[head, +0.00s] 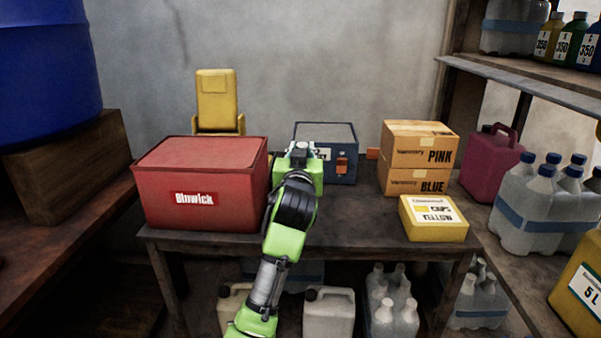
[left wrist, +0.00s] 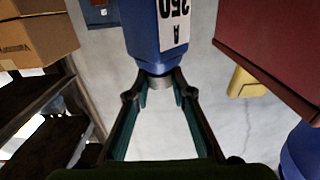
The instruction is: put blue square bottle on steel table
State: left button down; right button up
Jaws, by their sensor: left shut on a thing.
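My left gripper (head: 300,150) is over the dark table (head: 350,225), between the red box and the blue-grey case. In the left wrist view my left gripper (left wrist: 160,84) is shut on the grey neck end of a blue square bottle (left wrist: 143,32) with a white label reading 350. The bottle is hidden behind my gripper and arm in the head view. I cannot tell whether its base touches the table. The table top looks dark and worn; its material is not clear. My right gripper is in neither view.
The red Binwick box (head: 200,180) stands left of my arm. The blue-grey case (head: 335,143) is behind, cardboard boxes (head: 416,158) and a yellow box (head: 433,218) at right. The front middle of the table is bare. Shelves with bottles (head: 545,205) flank the right.

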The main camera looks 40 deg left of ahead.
pick_arm(q)
jog(key=shift+w+a+f, duration=0.25)
jog(key=shift+w+f, duration=0.05)
jog(key=shift+f, duration=0.15)
jog(key=shift+w+a+f, duration=0.25)
jog(key=shift+f, duration=0.15)
jog(key=f+b, duration=0.1)
jog(key=f, duration=0.2)
jog(key=shift+w+a+f+b, duration=0.15)
jog(key=shift+a+f+b, duration=0.1)
jog(key=shift+b, duration=0.15)
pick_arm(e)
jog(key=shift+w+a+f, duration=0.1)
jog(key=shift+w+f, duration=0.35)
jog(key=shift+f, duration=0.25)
pick_arm(q)
jog(key=shift+f, duration=0.1)
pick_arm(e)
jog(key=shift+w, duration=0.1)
pick_arm(q)
jog(key=c, duration=1.8)
grip_release()
jog(key=shift+d+f, duration=0.1)
jog(key=shift+o, duration=0.2)
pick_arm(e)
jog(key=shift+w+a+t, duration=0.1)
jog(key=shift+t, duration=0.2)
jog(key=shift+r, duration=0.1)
